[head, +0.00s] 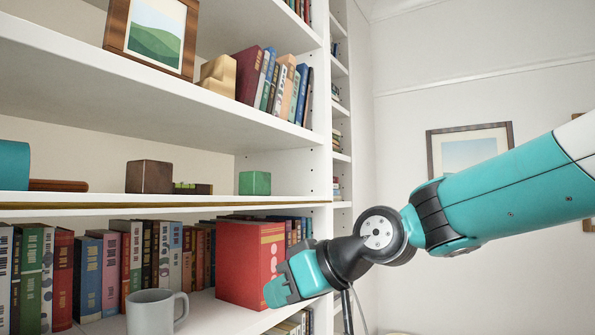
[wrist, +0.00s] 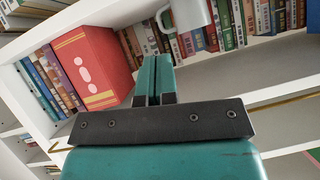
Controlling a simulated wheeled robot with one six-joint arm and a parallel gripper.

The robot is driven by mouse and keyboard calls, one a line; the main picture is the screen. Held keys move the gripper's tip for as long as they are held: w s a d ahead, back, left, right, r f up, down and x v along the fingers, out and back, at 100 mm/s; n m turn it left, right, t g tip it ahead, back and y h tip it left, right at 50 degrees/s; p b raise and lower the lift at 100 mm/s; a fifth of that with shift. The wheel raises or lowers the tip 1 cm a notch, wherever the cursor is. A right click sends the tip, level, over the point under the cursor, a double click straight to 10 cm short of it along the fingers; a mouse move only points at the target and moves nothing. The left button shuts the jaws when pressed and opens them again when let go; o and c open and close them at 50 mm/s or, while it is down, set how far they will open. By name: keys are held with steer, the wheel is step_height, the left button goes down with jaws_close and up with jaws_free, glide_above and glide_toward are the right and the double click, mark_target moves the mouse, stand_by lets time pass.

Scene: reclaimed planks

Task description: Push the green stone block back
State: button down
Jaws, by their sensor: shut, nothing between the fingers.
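The green stone block (head: 255,183) sits upright on the middle shelf (head: 225,197), near its right end, in the head view. My gripper (head: 275,292) is below and in front of that shelf, at the height of the lower book row, apart from the block. Its teal fingers (wrist: 153,75) are together with nothing between them in the wrist view. I cannot make out the green block for sure in the wrist view.
On the same shelf are a dark brown block (head: 149,177), a small dark piece (head: 193,188) and a teal object (head: 14,165). A red book box (head: 250,262) and a grey mug (head: 150,312) stand on the shelf below, close to my gripper.

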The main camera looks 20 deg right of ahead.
mark_target(264, 186)
steer(key=w+d+r+t+p, duration=0.1)
steer(key=w+d+r+t, duration=0.15)
steer(key=r, duration=0.25)
steer(key=w+d+r+t+y+p, duration=0.1)
steer(key=w+d+r+t, duration=0.1)
steer(key=w+d+r, duration=0.3)
steer(key=w+r+t, duration=0.2)
steer(key=w+r, duration=0.1)
steer(key=r, duration=0.3)
steer(key=p+x, duration=0.2)
steer(key=r+p+x, duration=0.1)
steer(key=p+x, duration=0.1)
steer(key=shift+w+a, duration=0.15)
steer(key=shift+w, duration=0.25)
steer(key=shift+p+x, duration=0.65)
steer(key=shift+x, duration=0.15)
steer(key=shift+f, duration=0.15)
steer(key=shift+w, duration=0.1)
steer(key=shift+w+a, duration=0.2)
steer(key=shift+w, duration=0.1)
steer(key=shift+p+x, duration=1.05)
steer(key=shift+x, duration=1.7)
